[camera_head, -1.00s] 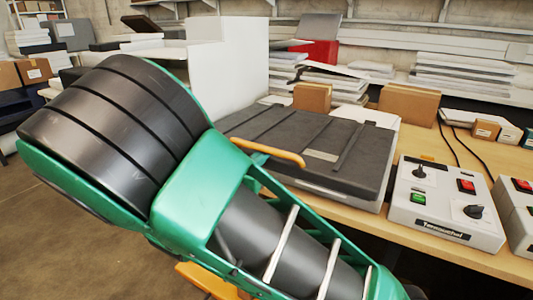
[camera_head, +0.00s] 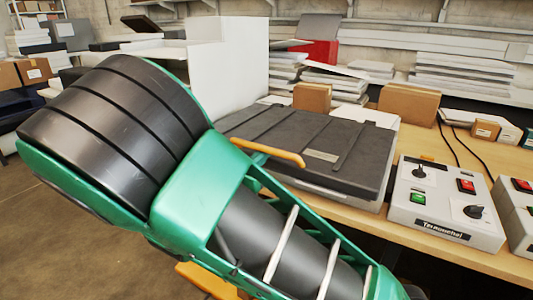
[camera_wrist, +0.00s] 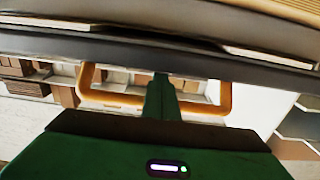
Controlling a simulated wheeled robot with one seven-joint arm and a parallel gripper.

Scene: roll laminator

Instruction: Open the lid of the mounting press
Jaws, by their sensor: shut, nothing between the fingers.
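The mounting press has a dark grey flat lid (camera_head: 290,128) over a lighter base (camera_head: 345,196), on the bench in the head view. The lid looks down. An orange bar handle (camera_head: 275,153) stands out at its near left edge, partly behind my arm. In the wrist view the orange handle (camera_wrist: 120,98) is a wide loop below the dark lid edge (camera_wrist: 100,48). My gripper (camera_wrist: 161,80) is shut and empty. Its green fingers cross in front of the handle's bar, tip close to the lid edge. I cannot tell whether they touch.
A grey control box (camera_head: 445,208) with knobs and buttons stands right of the press. Cardboard boxes (camera_head: 408,103) and paper stacks (camera_head: 335,82) fill the space behind. A white panel (camera_head: 228,65) stands behind at left. Little bench top is free.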

